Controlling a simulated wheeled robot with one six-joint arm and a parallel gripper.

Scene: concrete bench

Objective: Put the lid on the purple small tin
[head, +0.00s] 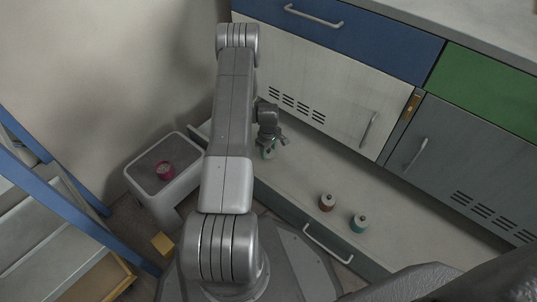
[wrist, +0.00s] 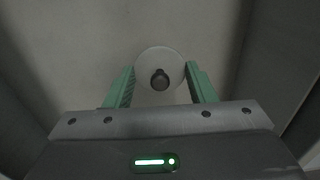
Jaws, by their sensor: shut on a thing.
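The purple small tin (head: 165,171) stands upright on the white stand at the left in the head view, and its top looks open. My gripper (head: 268,150) is low over the pale bench, to the right of the tin and well apart from it. In the wrist view my gripper (wrist: 160,70) has its green fingers on either side of a pale round lid (wrist: 160,55) with a dark knob, and it is shut on this lid. The lid is barely visible in the head view. I cannot tell whether it touches the bench.
The white stand (head: 143,184) has free room around the tin. A yellow block (head: 162,243) lies on the floor near blue shelving (head: 75,212).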

